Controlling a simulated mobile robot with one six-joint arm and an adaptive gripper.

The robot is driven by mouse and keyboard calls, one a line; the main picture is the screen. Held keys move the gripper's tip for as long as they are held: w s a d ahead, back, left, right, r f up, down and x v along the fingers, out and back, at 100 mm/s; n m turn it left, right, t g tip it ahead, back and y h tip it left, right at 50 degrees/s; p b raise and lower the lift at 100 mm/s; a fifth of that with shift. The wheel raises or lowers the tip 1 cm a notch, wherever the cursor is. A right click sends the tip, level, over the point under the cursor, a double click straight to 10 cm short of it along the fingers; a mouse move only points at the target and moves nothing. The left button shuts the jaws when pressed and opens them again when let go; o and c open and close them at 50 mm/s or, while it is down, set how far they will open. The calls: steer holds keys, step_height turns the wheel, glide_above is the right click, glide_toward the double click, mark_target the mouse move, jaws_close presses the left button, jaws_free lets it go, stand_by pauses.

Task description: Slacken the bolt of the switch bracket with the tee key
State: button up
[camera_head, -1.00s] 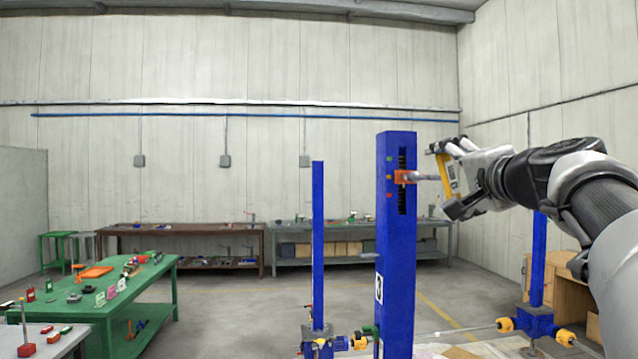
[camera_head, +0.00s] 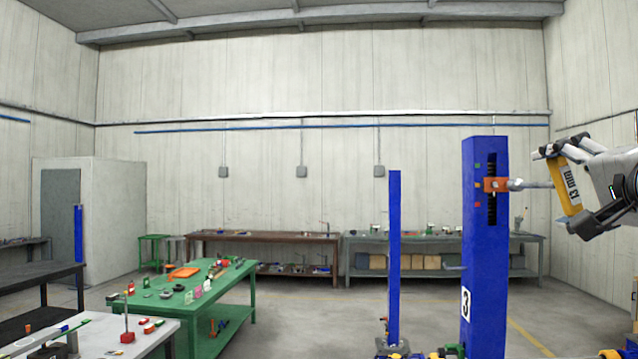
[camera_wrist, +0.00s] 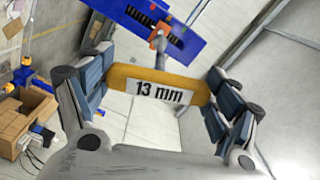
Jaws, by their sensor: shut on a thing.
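The tee key has a yellow handle (camera_head: 569,191) marked 13 mm and a grey shaft (camera_head: 537,185). My gripper (camera_head: 562,178) is shut on the handle, which also shows between the fingers in the wrist view (camera_wrist: 118,76). The shaft points left toward the orange switch bracket (camera_head: 494,185) on the slotted blue column (camera_head: 484,270). A grey bolt end shows at the bracket's right side. The key's tip appears at or very near it; I cannot tell whether it is seated. In the wrist view the bracket (camera_wrist: 161,27) lies straight beyond the shaft.
A thinner blue post (camera_head: 394,255) stands left of the column. A green bench (camera_head: 240,285) with small parts is at the left. Long benches (camera_head: 270,240) line the back wall. In the wrist view, cardboard boxes (camera_wrist: 22,120) stand at the left.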

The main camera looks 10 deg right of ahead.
mark_target(520, 184)
steer(key=shift+r+n+p, duration=0.25)
steer(key=shift+n+p, duration=0.15)
steer(key=shift+p, duration=0.05)
steer(key=shift+w, duration=0.3)
steer(key=p+x, duration=0.3)
steer(key=x, duration=0.3)
steer(key=shift+w, duration=0.3)
steer(key=m+p, duration=0.2)
steer(key=m, duration=0.3)
steer(key=shift+s, duration=0.2)
steer(key=shift+f+m+p, duration=0.1)
steer(key=shift+m+p, duration=0.4)
steer(key=shift+m, duration=0.9)
steer(key=shift+w+d, duration=0.1)
steer(key=shift+w, duration=0.2)
steer(key=shift+w+d, duration=0.1)
steer(key=shift+w, duration=0.45)
